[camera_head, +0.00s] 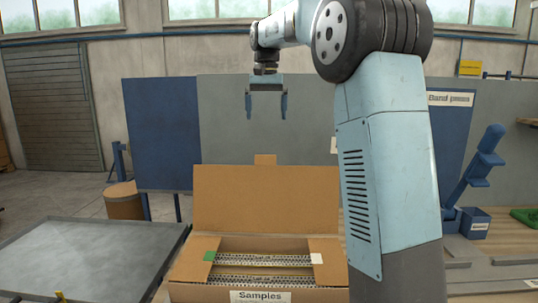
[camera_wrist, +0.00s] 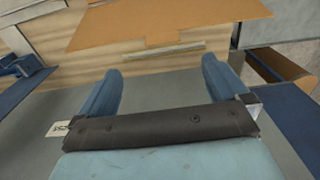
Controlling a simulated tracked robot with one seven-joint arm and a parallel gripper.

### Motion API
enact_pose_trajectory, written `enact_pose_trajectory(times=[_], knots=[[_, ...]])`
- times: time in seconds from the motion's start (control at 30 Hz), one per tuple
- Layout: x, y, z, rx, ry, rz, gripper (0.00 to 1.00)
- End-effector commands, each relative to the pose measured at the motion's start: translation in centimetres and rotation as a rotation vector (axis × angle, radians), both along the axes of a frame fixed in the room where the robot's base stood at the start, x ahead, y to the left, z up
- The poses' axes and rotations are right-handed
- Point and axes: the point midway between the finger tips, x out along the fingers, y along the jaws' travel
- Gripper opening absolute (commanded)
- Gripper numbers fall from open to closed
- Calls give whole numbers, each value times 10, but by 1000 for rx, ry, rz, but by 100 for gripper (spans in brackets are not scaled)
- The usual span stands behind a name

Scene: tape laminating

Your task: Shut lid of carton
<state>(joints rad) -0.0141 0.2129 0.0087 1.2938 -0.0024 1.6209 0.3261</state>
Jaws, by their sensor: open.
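The carton (camera_head: 192,291) is an open brown cardboard box with a "Samples" label on its front, standing at the bottom middle of the head view. Its lid (camera_head: 265,200) stands raised at the back, with a small tab at its top edge. The lid also shows in the wrist view (camera_wrist: 170,22), at the top. Inside the carton lie black-and-white patterned strips (camera_head: 265,261) between side flaps. My gripper (camera_head: 266,108) hangs above the raised lid, fingers pointing down, apart and empty. It also shows in the wrist view (camera_wrist: 160,82), touching nothing.
A grey metal-topped table (camera_head: 80,255) stands to the left. Blue and grey panels (camera_head: 157,135) stand behind the carton. A blue clamp-like device (camera_head: 480,170) is at the right. A brown drum (camera_head: 125,201) stands at the back left.

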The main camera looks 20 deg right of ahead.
Motion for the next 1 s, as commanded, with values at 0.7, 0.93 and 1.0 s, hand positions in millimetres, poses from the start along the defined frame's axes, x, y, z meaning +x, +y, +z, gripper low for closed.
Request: enact_pose_trajectory(times=[0.7, 0.93, 1.0], knots=[[10, -1, -81, 0, 17, -10, 100], [10, -1, -118, 0, 17, -10, 100], [10, -1, -125, 0, 16, -10, 100]])
